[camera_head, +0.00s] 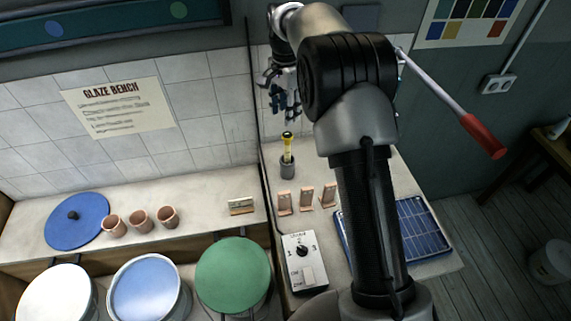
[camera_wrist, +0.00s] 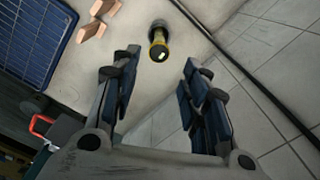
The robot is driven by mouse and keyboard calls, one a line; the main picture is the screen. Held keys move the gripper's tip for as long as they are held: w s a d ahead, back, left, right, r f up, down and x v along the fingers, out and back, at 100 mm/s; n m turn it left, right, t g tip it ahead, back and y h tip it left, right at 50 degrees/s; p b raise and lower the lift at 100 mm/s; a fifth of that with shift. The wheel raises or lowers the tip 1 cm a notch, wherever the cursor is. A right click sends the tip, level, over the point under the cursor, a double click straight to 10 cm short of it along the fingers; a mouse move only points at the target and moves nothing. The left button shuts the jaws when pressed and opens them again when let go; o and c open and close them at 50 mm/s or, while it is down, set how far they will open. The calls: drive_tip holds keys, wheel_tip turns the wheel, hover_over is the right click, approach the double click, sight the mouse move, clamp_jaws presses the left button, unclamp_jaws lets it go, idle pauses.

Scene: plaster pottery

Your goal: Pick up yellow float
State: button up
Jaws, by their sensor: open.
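The yellow float (camera_head: 287,148) stands upright in a small grey cup (camera_head: 287,168) on the bench near the tiled wall. It has a yellow body and a dark top. In the wrist view the float (camera_wrist: 159,49) shows end-on from above, just beyond the fingertips and between their lines. The rim of its cup (camera_wrist: 158,25) shows behind it. My gripper (camera_head: 282,103) is open and empty, a little above the float. In the wrist view the two dark fingers of my gripper (camera_wrist: 159,62) are spread wide apart, with nothing between them.
Several small terracotta pieces (camera_head: 307,195) stand right of the cup. A switch box (camera_head: 301,262) and a blue rack (camera_head: 424,228) lie nearer. A thin dark edge (camera_head: 262,150) runs left of the cup. Lidded buckets (camera_head: 233,272) and clay cups (camera_head: 140,220) are further left.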

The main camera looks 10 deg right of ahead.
sight(287, 150)
wheel_tip(287, 150, down, 12)
drive_tip(key=shift+w+d+f+b, duration=0.1)
drive_tip(key=shift+d+f+b, duration=0.1)
drive_tip(key=shift+b, duration=0.85)
drive_tip(key=f, duration=0.2)
drive_tip(key=f+b, duration=0.1)
drive_tip(key=f, duration=0.2)
drive_tip(key=shift+w+d+f, duration=0.15)
drive_tip(key=shift+d, duration=0.05)
drive_tip(key=shift+c, duration=0.4)
clamp_jaws()
